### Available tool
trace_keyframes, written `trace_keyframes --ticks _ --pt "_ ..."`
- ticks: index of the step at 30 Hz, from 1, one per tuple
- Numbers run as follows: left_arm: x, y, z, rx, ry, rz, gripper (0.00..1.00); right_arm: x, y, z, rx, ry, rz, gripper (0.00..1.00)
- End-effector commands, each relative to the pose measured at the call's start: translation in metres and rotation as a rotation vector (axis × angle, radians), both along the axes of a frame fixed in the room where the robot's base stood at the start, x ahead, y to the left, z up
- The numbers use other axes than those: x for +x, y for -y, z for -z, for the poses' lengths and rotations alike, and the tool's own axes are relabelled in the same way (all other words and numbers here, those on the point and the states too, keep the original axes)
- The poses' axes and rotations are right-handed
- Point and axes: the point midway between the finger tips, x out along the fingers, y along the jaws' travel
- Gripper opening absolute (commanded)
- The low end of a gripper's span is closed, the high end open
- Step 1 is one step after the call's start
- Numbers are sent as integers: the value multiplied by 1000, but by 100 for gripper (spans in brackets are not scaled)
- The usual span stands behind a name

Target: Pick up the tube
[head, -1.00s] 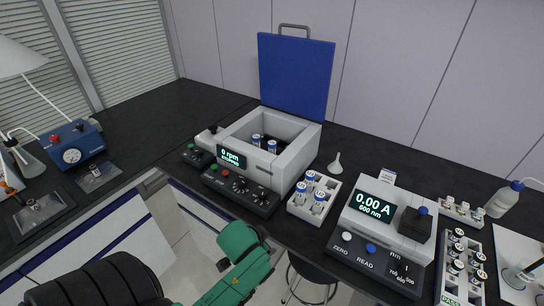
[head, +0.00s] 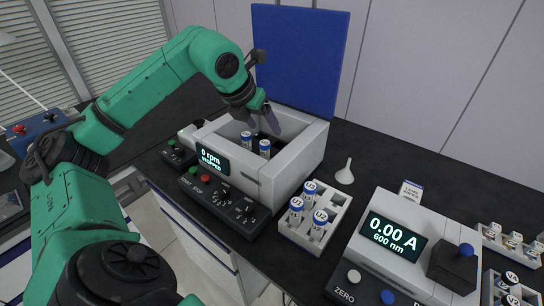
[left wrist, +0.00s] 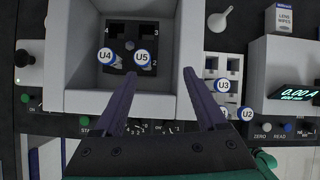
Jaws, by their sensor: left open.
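Two white tubes with blue-ringed caps stand in the open centrifuge (head: 296,150). In the left wrist view their caps read U4 (left wrist: 106,56) and U5 (left wrist: 142,56); the tubes also show in the head view (head: 246,141) (head: 264,149). Each sits in a slot of the dark rotor, which has further empty slots. My left gripper (head: 260,120) is open and empty above the centrifuge chamber, pointing down. In the left wrist view its two purple fingers (left wrist: 160,76) reach over the chamber's front wall, apart from the tubes. My right gripper is not in view.
The blue centrifuge lid (head: 300,62) stands raised behind the chamber. A white rack (head: 291,235) with several capped tubes is at its right. A funnel (head: 344,173) and a photometer (head: 395,238) reading 0.00 A stand further right. The centrifuge display reads 0 rpm.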

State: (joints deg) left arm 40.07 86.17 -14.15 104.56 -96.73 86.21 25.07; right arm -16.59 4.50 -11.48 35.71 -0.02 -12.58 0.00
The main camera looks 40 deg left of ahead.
Motion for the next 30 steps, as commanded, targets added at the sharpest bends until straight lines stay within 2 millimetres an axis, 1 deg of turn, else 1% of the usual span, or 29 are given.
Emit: trace_keyframes --ticks 1,3,5,9,11,12,17,21,24,27,30 --pt "-6 -15 -1 36 -18 -42 74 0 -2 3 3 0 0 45" --pt "-7 -24 3 57 -36 -68 74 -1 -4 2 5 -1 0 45" --pt "-2 -26 13 57 -40 -68 74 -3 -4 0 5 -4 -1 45" --pt "16 -28 44 54 -42 -64 74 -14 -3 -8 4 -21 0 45" --pt "23 -30 56 54 -40 -63 74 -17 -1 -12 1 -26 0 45" --pt "27 -31 63 54 -40 -63 74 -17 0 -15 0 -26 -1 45" --pt "37 -33 81 54 -39 -63 74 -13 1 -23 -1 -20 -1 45" --pt "47 -38 103 53 -40 -61 74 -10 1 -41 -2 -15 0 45" --pt "56 -40 119 52 -36 -61 74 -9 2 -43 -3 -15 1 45" --pt "57 -41 124 55 -36 -61 74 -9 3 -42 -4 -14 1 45" --pt "57 -41 125 55 -35 -61 74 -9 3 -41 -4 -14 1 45"
